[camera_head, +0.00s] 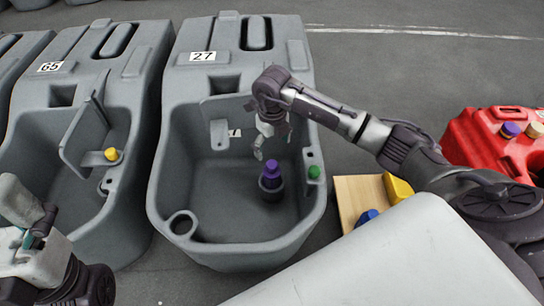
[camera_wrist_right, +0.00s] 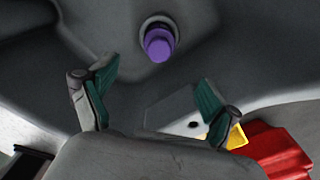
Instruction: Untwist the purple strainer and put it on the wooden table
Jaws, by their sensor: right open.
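The purple strainer (camera_head: 270,173) stands upright in a dark round fitting on the floor of the grey tank marked 27 (camera_head: 180,150). It also shows in the right wrist view (camera_wrist_right: 160,44), beyond the fingertips. My right gripper (camera_head: 268,147) is open and empty inside the tank, above and behind the strainer and apart from it. Its two spread fingers show in the right wrist view (camera_wrist_right: 155,80). The wooden table (camera_head: 349,195) is right of the tank, partly hidden by a pale grey surface. My left gripper (camera_head: 32,225) is at the lower left; its finger opening is unclear.
A green cap (camera_head: 314,172) sits on the tank's right rim. Yellow (camera_head: 397,188) and blue (camera_head: 368,215) objects are at the wooden table. A grey tank marked 65 (camera_head: 135,190) stands left, with a yellow knob (camera_head: 111,154). A red tank (camera_head: 480,145) stands right.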

